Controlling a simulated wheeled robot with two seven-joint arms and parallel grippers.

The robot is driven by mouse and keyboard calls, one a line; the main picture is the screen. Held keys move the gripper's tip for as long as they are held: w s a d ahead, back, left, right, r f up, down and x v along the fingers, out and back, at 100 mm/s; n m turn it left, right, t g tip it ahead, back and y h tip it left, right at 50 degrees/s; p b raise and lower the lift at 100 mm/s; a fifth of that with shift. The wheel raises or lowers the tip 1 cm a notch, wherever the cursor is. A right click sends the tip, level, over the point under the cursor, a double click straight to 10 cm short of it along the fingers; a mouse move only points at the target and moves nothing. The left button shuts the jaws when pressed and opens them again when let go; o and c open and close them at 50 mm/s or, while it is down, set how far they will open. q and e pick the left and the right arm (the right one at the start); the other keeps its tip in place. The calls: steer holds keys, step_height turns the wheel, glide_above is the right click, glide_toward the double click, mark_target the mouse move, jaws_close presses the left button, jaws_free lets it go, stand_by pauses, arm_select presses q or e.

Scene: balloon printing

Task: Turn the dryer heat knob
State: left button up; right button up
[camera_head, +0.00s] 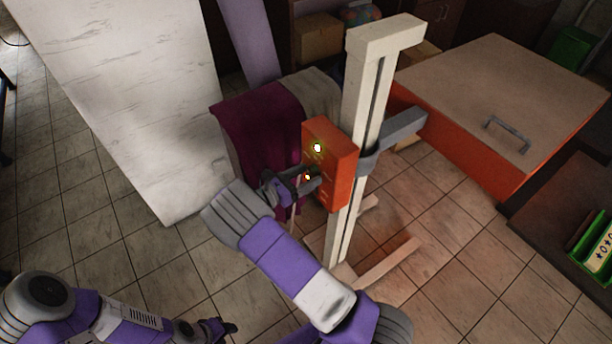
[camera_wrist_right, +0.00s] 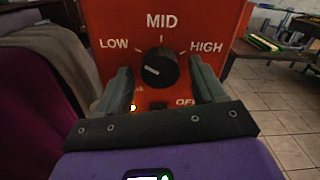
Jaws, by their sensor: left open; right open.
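The orange-red dryer box (camera_head: 346,170) is mounted on a cream upright post (camera_head: 366,110). The black heat knob (camera_wrist_right: 158,68) is on the front of the box in the right wrist view, under the labels LOW, MID and HIGH. Its white mark lies left of centre, nearly level, toward the LOW side. My right gripper (camera_wrist_right: 160,74) is open, with one finger on each side of the knob and gaps visible. In the head view my right gripper (camera_head: 308,184) is at the box and largely hides the knob. My left gripper (camera_head: 218,328) is low at the bottom left, away from the dryer.
A maroon cloth (camera_head: 250,118) and a grey cloth (camera_head: 318,92) hang left of the box. A white marbled panel (camera_head: 130,90) stands further left. An orange cabinet with a tan top (camera_head: 500,95) is at right.

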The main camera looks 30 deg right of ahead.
steer(key=shift+d, duration=0.15)
steer(key=c, duration=1.1)
steer(key=shift+o, duration=0.2)
